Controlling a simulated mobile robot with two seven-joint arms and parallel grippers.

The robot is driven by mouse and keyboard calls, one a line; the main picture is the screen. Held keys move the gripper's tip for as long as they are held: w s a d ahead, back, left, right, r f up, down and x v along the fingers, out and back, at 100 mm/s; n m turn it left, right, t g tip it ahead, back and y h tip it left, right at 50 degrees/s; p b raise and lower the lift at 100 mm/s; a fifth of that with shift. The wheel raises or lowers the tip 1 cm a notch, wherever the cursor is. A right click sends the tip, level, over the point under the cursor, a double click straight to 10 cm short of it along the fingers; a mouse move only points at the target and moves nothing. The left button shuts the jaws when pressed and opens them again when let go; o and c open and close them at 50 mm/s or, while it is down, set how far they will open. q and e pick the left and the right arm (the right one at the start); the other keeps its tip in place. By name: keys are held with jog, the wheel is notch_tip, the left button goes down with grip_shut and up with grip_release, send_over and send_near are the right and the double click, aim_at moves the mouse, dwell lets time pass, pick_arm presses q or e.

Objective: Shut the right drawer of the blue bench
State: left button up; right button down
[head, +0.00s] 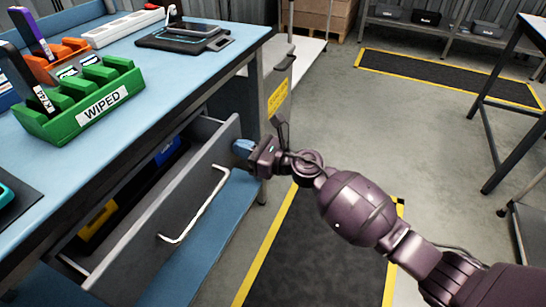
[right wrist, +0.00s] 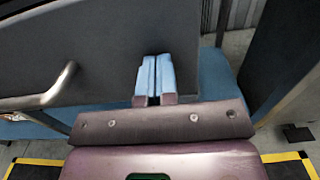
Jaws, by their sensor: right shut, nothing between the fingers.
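The blue bench (head: 165,72) stands at the left of the head view. Its drawer, with a grey front (head: 182,193) and a pale bar handle (head: 207,203), is pulled out; a yellow item and a blue item show inside. My right gripper (head: 243,147) is shut and empty, its blue fingertips at the far end of the drawer front, beyond the handle. In the right wrist view the shut fingertips (right wrist: 155,76) lie against or just before the grey front (right wrist: 105,45), with the handle (right wrist: 45,95) to the left. Actual contact is unclear. My left gripper is out of view.
A green rack marked WIPED (head: 80,105), an orange rack (head: 60,60) and a dark pad (head: 185,40) stand on the bench top. A blue lower shelf (head: 190,275) lies under the drawer. A black floor mat with yellow edges (head: 320,250) lies before the bench.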

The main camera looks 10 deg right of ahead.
jog(key=b+x, duration=0.1)
jog(key=x, duration=0.6)
jog(key=shift+w+a+f, duration=0.1)
jog(key=shift+a+f, duration=0.05)
jog(key=shift+f, duration=0.05)
jog(key=shift+w+a, duration=0.2)
jog(key=shift+a, duration=0.05)
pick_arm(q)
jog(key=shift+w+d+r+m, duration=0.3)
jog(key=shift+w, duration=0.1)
pick_arm(e)
jog(key=shift+r, duration=0.45)
